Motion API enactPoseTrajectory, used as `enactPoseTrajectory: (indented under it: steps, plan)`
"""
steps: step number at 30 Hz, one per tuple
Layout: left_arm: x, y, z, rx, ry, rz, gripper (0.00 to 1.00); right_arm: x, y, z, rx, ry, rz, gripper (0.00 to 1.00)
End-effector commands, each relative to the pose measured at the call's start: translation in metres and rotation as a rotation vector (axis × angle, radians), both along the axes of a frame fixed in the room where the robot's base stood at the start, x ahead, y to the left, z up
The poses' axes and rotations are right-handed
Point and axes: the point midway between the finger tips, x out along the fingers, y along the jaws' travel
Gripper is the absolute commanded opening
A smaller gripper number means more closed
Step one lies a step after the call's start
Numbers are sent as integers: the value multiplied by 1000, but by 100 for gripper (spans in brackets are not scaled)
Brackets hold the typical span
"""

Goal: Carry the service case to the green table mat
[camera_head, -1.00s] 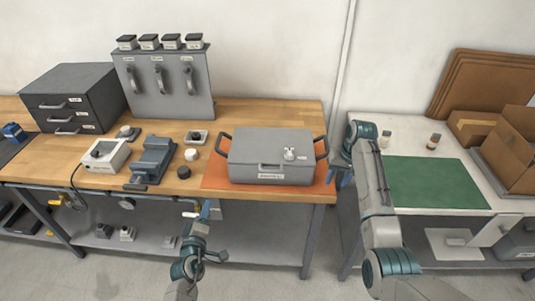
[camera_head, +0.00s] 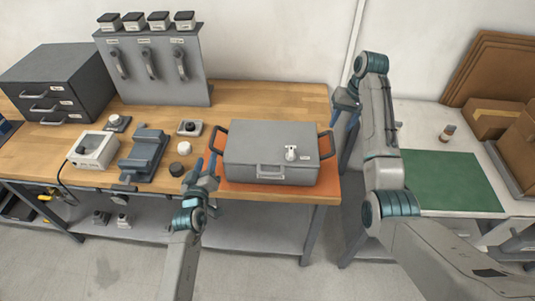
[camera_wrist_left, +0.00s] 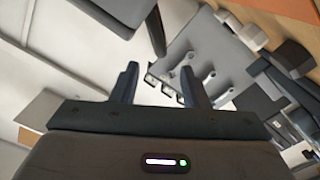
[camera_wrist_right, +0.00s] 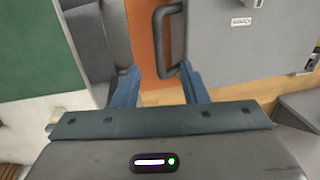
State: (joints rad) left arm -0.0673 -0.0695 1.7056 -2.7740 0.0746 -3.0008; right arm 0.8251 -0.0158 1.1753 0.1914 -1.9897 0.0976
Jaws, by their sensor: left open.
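The grey service case (camera_head: 255,149) sits on an orange mat (camera_head: 236,189) on the wooden workbench, with a dark handle at each end. The green table mat (camera_head: 455,182) lies bare on the white table to the right. My left gripper (camera_head: 206,164) is open and empty, just left of the case's left handle; its fingers also show apart in the left wrist view (camera_wrist_left: 160,85). My right gripper (camera_head: 347,122) is open beside the right handle (camera_head: 326,145). In the right wrist view that handle (camera_wrist_right: 172,40) reaches down between the spread fingers (camera_wrist_right: 160,88), apparently not gripped.
A vise (camera_head: 143,155), a white device (camera_head: 93,150) and small knobs stand left of the case. A gap separates the bench from the white table. A small bottle (camera_head: 447,133) and cardboard boxes (camera_head: 490,118) stand behind and right of the green mat.

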Motion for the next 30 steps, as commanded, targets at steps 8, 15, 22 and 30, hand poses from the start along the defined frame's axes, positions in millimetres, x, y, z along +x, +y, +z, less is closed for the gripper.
enactPoseTrajectory:
  steps: [8,15,22,30]
  plan:
    - [28,0,1,1,-3,-1,41,-1,5,-29,0,4,1,40]
    - [73,-1,1,0,-3,-1,41,0,13,-72,0,3,1,40]
    - [101,-2,1,-2,-2,-2,41,0,19,-99,0,2,0,40]
    - [108,-2,0,-1,-2,-2,41,0,20,-107,0,0,0,40]
